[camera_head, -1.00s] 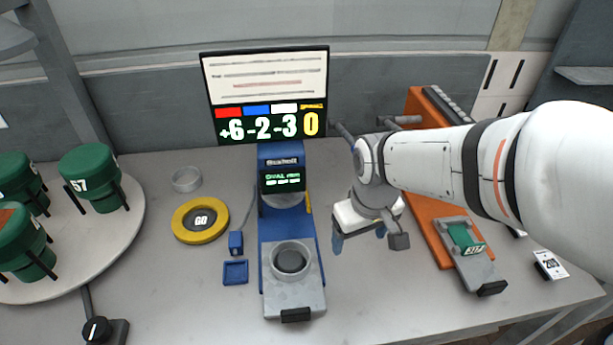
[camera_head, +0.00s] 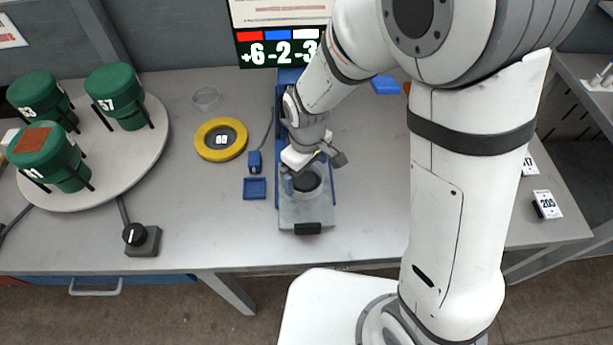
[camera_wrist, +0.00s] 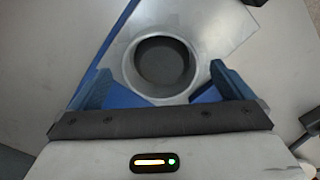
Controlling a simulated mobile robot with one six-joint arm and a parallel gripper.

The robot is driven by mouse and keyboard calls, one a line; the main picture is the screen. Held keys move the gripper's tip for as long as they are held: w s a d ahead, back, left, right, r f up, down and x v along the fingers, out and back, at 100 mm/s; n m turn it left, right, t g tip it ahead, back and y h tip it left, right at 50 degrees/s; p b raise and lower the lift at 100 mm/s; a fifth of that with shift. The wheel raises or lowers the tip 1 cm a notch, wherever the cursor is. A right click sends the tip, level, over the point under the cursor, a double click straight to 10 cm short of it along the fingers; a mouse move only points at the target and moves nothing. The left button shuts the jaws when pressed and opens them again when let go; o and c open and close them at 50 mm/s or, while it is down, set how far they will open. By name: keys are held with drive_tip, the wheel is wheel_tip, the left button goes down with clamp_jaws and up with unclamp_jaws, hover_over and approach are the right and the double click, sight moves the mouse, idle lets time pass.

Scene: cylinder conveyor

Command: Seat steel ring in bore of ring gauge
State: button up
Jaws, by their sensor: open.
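A grey steel ring (camera_head: 318,192) with a dark centre stands on the grey front plate of the blue measuring device. In the wrist view the steel ring (camera_wrist: 127,66) lies between my two blue fingers. My gripper (camera_head: 304,180) is open over it, with a finger on either side; the wrist view also shows the open gripper (camera_wrist: 161,76). I cannot tell whether the fingers touch the ring. The yellow ring gauge (camera_head: 204,140), with a dark marked centre, lies flat on the table to the left of the device.
A second pale ring-shaped item (camera_head: 207,98) lies behind the yellow gauge. A small blue tray (camera_head: 255,189) and a blue block (camera_head: 254,162) sit left of the device. A round table (camera_head: 150,165) with green canisters stands at left. A black knob box (camera_head: 142,240) is near the front edge.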

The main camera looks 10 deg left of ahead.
drive_tip(key=shift+f, duration=1.15)
drive_tip(key=shift+c, duration=0.4)
drive_tip(key=shift+r, duration=0.1)
drive_tip(key=c, duration=1)
